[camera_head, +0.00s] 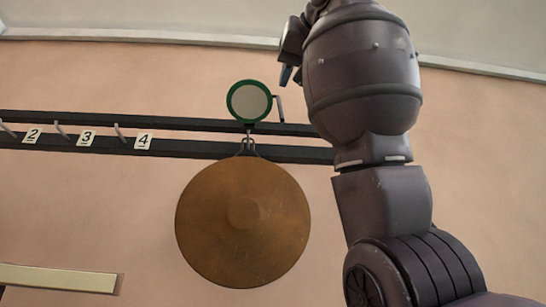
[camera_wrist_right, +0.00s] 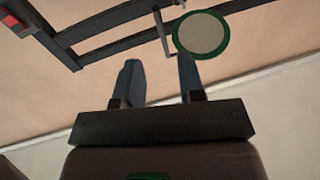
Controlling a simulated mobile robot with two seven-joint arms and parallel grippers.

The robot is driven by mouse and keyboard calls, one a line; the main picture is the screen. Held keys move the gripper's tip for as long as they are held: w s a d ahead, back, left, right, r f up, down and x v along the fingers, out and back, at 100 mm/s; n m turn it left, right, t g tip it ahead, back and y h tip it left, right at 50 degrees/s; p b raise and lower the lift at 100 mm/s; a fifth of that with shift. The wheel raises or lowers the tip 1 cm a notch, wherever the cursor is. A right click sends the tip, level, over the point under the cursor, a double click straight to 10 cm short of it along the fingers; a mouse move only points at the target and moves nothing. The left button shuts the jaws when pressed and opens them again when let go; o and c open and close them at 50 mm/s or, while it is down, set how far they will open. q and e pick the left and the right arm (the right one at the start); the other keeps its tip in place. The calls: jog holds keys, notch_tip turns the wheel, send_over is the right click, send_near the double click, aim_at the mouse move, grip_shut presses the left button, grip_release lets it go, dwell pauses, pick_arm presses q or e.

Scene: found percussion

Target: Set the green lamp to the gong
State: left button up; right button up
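The green lamp (camera_head: 249,101) is a round pale disc with a green rim, on the dark wall rack above the gong. It also shows in the right wrist view (camera_wrist_right: 201,33), beyond the fingers and slightly right. The gong (camera_head: 243,222) is a large bronze disc hanging from a hook below the lamp. A pale lever (camera_head: 279,108) sticks out just right of the lamp; it also shows in the wrist view (camera_wrist_right: 161,33). My right gripper (camera_head: 286,75) is up and right of the lamp, mostly hidden by my arm. In the wrist view its fingers (camera_wrist_right: 158,72) are apart and empty. My left gripper is out of view.
Two dark rails (camera_head: 190,149) cross the wall, with pegs and number plates 2, 3 and 4 (camera_head: 143,142) at left. A pale bar (camera_head: 58,279) is at the lower left. A red block (camera_wrist_right: 17,20) is at the wrist view's upper left. My right arm covers the rails' right part.

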aim_at(282, 112)
jog(key=w+p, duration=0.1)
jog(key=w, duration=0.2)
jog(key=w+a+p, duration=0.1)
jog(key=w, duration=0.2)
jog(key=w+p, duration=0.1)
jog(key=w, duration=0.2)
jog(key=shift+a+r, duration=0.15)
jog(key=shift+a, duration=0.1)
jog(key=shift+w+a, duration=0.15)
jog(key=shift+w, duration=0.5)
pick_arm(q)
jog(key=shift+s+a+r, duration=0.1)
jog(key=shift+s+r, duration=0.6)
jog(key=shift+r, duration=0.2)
pick_arm(e)
jog(key=shift+s, duration=0.1)
jog(key=shift+c, duration=0.2)
grip_shut()
